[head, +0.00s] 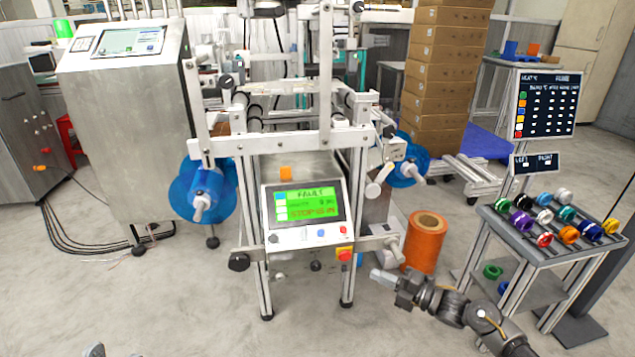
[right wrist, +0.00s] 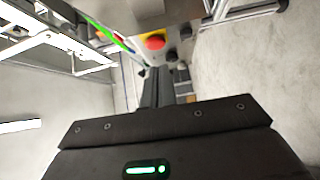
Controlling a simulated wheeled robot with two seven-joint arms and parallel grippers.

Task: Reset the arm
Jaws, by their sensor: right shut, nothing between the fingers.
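My right gripper (head: 382,278) is in front of the machine's lower right side in the head view, above bare floor. Its arm comes in from the bottom right. Its dark fingers (right wrist: 156,88) are together and empty in the right wrist view. The machine's control panel (head: 306,207) is left of and above the gripper, with a green screen reading FAULT. A red stop button on yellow (head: 344,254) is at the panel's lower right; a red button on yellow (right wrist: 153,42) also shows ahead of the fingers in the right wrist view. The gripper touches nothing that I can see.
An orange roll (head: 426,245) stands just behind the right gripper. A grey cart (head: 535,252) with several coloured reels is at the right. A blue reel (head: 205,188) hangs on the machine's left. A small grey piece at the bottom left edge is too cut off to identify.

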